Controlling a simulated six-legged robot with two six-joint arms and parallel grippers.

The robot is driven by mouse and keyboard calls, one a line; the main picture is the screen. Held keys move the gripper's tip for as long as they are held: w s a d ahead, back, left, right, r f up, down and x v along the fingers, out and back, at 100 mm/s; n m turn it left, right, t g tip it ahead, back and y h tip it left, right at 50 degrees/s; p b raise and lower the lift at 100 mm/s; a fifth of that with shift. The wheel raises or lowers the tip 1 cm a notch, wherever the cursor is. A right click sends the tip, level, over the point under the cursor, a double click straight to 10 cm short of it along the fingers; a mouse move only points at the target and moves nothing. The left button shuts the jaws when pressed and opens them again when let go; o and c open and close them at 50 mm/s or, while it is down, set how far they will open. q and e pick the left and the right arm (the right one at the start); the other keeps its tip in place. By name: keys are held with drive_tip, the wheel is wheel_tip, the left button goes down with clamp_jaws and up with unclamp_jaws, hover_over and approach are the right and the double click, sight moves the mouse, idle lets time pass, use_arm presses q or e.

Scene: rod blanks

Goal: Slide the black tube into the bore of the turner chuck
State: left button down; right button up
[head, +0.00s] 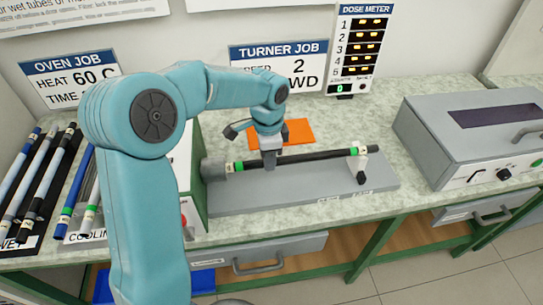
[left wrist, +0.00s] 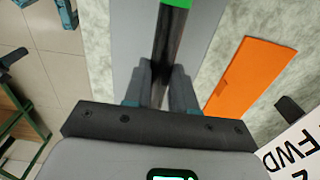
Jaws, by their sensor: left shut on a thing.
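The black tube (head: 310,157) has a green band near each end and lies level above a grey base plate (head: 300,193). My left gripper (head: 269,163) is shut on it, left of its middle. In the left wrist view the tube (left wrist: 174,38) runs between the two fingers (left wrist: 160,88), with one green band at the top edge. The turner chuck (head: 213,169) is the grey cylinder at the plate's left end. The tube's left end is at the chuck's face; I cannot tell whether it is inside the bore. My right gripper is not in view.
A white support (head: 358,164) stands under the tube's right end. An orange sheet (head: 298,131) lies behind the tube. A grey oven-like box (head: 480,135) stands at right. Several rods (head: 40,180) lie at far left. The dose meter (head: 357,50) shows 0.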

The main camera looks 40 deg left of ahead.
use_arm(q)
drive_tip(key=shift+s+a, duration=0.15)
drive_tip(key=c, duration=0.8)
unclamp_jaws()
drive_tip(key=shift+c, duration=0.2)
wheel_tip(320, 180, up, 16)
drive_tip(key=p, duration=0.1)
drive_tip(key=shift+r+p, duration=0.15)
drive_tip(key=shift+p, duration=0.25)
drive_tip(key=shift+s, duration=0.1)
